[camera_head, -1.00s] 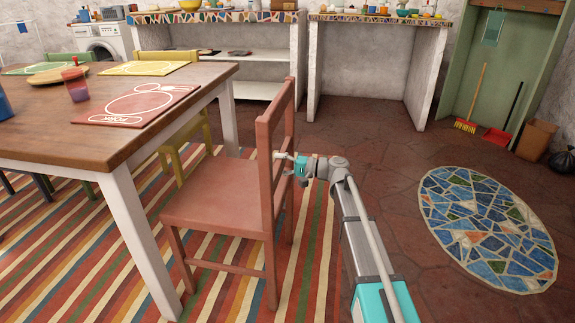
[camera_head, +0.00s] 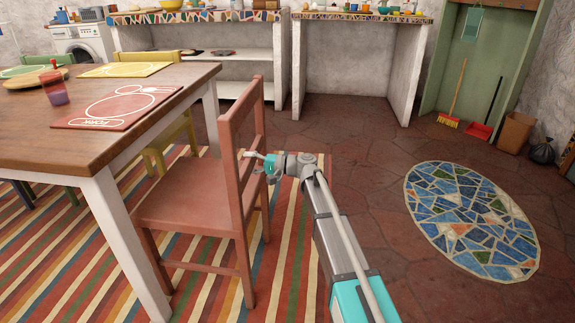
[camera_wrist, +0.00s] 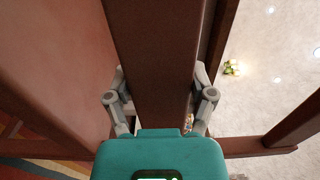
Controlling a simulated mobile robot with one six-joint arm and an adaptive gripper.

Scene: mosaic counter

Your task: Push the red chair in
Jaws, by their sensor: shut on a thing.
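The red chair (camera_head: 190,215) stands upright on the striped rug beside the wooden table (camera_head: 40,140). Its seat front is close to the table's near right leg, and its backrest faces right, away from the table. My gripper (camera_head: 262,162) reaches in from the right at the backrest. In the wrist view my gripper (camera_wrist: 160,105) has one finger on each side of a red-brown upright bar of the chair (camera_wrist: 155,50), shut on it. The fingertips are partly hidden behind the bar.
A red placemat (camera_head: 118,107) and a cup (camera_head: 54,88) are on the table. A yellow chair (camera_head: 172,140) stands at the table's far side. A blue mosaic oval (camera_head: 470,220) lies on the floor at right.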

